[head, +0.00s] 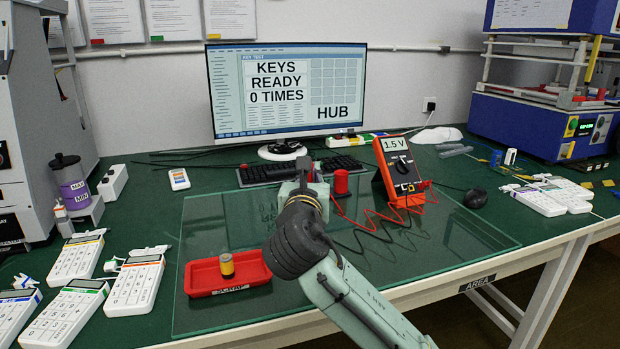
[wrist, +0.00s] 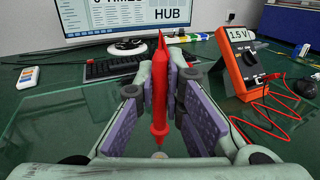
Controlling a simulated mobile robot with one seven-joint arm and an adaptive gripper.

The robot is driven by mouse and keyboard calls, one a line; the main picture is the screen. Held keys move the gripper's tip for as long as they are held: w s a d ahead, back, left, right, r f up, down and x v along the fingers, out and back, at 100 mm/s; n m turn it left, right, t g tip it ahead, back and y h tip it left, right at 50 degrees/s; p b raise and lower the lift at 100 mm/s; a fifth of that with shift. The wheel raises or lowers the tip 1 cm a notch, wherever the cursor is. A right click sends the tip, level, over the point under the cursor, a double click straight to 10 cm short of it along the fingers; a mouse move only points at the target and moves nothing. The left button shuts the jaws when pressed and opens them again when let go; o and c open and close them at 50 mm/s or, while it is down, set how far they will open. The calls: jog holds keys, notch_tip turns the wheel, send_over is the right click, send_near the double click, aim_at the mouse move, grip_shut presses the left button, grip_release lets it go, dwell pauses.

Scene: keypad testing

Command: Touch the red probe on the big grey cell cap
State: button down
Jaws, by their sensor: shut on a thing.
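My gripper (wrist: 160,88) is shut on the red probe (wrist: 160,112), which stands nearly upright between the purple finger pads in the wrist view. The probe's tip points down at a small round grey cap (wrist: 159,155); the tip looks to be on it or just above it, and I cannot tell which. The rest of that cell is hidden. In the head view my gripper (head: 306,172) is over the glass mat, and my own arm hides the probe tip and the cap. The orange meter (head: 399,170) reads 1.5 V; it also shows in the wrist view (wrist: 239,62).
A red scrap tray (head: 205,292) holding a brown and yellow cell (head: 227,265) lies left of my arm. A red cylinder (head: 341,182) stands right of my gripper. Red and black leads (head: 375,222) cross the glass mat (head: 455,250). A monitor (head: 287,92) and keyboard (head: 257,174) are behind.

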jog(key=shift+r+p, duration=0.95)
jog(key=shift+r, duration=0.5)
